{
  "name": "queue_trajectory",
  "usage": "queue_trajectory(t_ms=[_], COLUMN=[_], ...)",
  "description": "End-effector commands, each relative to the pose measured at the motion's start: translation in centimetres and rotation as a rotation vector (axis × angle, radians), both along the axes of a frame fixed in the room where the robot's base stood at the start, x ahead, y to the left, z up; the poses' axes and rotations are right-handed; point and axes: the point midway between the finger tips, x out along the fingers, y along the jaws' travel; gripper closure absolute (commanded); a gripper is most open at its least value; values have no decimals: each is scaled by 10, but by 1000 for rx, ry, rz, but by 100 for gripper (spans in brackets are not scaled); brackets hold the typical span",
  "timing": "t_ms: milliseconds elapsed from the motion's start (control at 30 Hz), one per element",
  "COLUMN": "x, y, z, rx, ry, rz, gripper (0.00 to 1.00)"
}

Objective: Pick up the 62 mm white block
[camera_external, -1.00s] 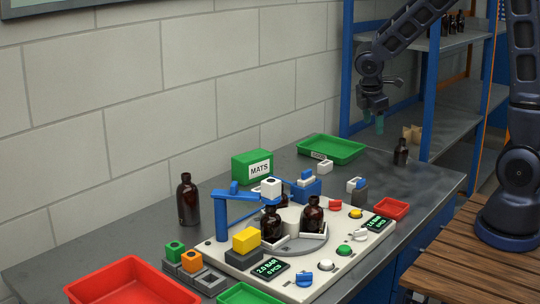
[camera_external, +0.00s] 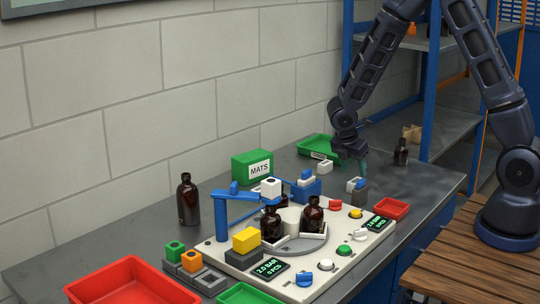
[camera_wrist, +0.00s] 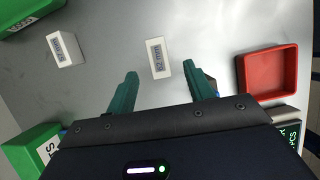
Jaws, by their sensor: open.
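The 62 mm white block (camera_wrist: 158,58) lies on the grey bench. It has a dark label that appears to read 62 mm, turned sideways in the wrist view.
A second labelled white block (camera_wrist: 66,49) lies to the left, also in the external view (camera_external: 325,167). A red tray (camera_wrist: 293,62) is right; a green tray (camera_external: 309,144) is behind. An amber bottle (camera_external: 401,152) stands behind right. A turntable panel (camera_external: 327,262) fills the front.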

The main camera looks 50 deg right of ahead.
Motion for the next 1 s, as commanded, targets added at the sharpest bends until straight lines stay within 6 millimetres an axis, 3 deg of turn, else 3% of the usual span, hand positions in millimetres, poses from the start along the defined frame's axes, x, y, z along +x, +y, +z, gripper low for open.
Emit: queue_trajectory(t_ms=[367,700,967,1000], x=[0,1,2,2], y=[-9,-24,-26,-26], z=[-21,-59,-62,-62], rx=[-1,-1,0,0], ry=[1,3,0,0], rz=[0,-1,0,-1], gripper=[47,47,47,51])
